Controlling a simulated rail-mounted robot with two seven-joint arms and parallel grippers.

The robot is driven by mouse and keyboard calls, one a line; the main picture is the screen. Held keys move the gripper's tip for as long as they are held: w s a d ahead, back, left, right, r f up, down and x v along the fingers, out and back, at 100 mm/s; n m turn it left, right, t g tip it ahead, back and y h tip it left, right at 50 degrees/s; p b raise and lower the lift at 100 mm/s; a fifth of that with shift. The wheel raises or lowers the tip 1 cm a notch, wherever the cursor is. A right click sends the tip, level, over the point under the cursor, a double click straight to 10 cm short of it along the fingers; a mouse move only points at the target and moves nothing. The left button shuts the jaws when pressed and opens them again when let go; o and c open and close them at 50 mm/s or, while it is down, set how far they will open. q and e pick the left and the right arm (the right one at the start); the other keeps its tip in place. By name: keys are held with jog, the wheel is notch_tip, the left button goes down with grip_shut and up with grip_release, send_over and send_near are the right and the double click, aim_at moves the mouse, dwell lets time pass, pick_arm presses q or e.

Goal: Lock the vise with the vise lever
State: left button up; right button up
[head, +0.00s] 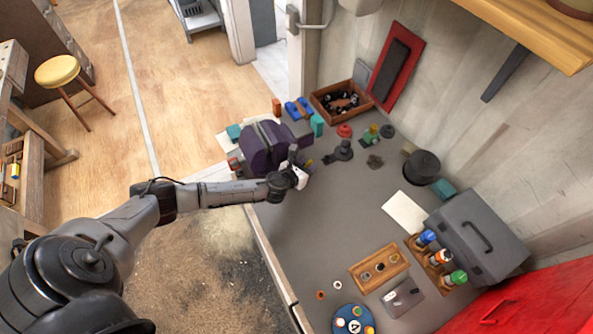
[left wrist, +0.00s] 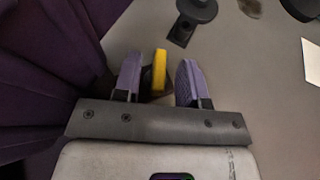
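The purple vise (head: 262,148) stands on the grey bench near its left edge, and its purple side fills the left of the left wrist view (left wrist: 40,70). My left gripper (head: 305,165) is just right of the vise. It is open, with its two purple-grey fingers (left wrist: 159,66) apart. The yellow vise lever (left wrist: 160,72) lies between the fingers, nearer the left one, with a clear gap to the right one. Whether the left finger touches it I cannot tell. In the head view the lever is mostly hidden by the gripper. My right gripper is not in view.
A dark round-based item (head: 343,150) stands just beyond the gripper. A wooden box of dark parts (head: 340,88) and small coloured items lie behind. A grey toolbox (head: 480,232) and bottles stand at right. The middle of the bench is fairly clear.

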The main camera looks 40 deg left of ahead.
pick_arm(q)
jog(key=v, duration=1.3)
jog(key=shift+s+r, duration=0.1)
jog(key=shift+s, duration=0.05)
